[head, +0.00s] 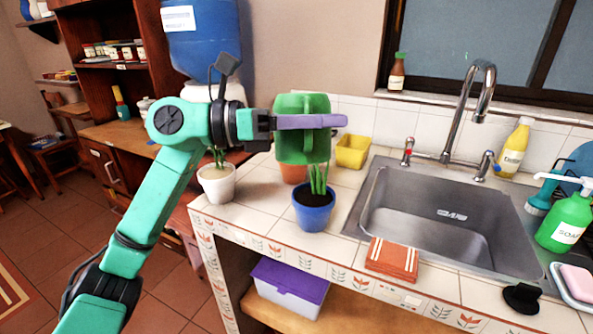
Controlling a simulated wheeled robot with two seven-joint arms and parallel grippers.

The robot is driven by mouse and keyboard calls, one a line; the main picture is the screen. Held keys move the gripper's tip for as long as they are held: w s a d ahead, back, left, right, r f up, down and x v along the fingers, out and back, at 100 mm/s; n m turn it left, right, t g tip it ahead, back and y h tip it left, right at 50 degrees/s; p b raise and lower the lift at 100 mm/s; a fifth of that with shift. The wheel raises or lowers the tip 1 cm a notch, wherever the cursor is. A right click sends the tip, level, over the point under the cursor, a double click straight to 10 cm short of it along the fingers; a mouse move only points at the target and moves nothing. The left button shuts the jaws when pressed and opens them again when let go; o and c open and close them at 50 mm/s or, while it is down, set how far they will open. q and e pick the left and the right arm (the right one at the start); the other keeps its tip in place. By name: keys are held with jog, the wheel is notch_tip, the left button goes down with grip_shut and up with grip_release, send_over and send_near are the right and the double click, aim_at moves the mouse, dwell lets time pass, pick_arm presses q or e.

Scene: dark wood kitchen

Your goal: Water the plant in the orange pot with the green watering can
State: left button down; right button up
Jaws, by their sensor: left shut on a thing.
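My left gripper (305,122) reaches in from the left and is shut on the green watering can (303,147), which it holds in the air above the tiled counter. A purple bar lies across the can at the gripper's fingers. The orange pot (293,172) stands on the counter behind and below the can, which hides most of it. The plant in the orange pot is hidden. A blue pot (313,217) with a green plant (318,179) stands in front. A white pot (216,185) with a plant stands to the left, partly behind my arm. My right gripper is not in view.
A yellow container (352,152) stands at the counter's back, left of the steel sink (440,215) and its faucet (472,105). A folded orange cloth (391,258) lies at the front edge. A green soap bottle (567,220) stands at the right.

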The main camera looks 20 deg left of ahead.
aim_at(305, 147)
pick_arm(q)
jog(key=f+m+b, duration=0.1)
jog(key=s+f+m+b, duration=0.1)
jog(key=b, duration=0.1)
jog(key=f+b, duration=0.1)
jog(key=b, duration=0.1)
jog(key=shift+s+d+m, duration=0.15)
jog(key=shift+s+m, duration=0.15)
jog(key=shift+m, duration=0.1)
jog(key=shift+f+b, duration=0.15)
jog(key=shift+b, duration=0.25)
jog(key=shift+m, duration=0.3)
notch_tip(305, 147, up, 4)
jog(key=p, duration=0.3)
jog(key=shift+s, duration=0.1)
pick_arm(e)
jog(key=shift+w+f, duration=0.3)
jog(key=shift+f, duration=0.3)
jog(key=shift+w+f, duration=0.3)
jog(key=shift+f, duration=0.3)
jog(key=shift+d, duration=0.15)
pick_arm(q)
jog(key=shift+p, duration=0.3)
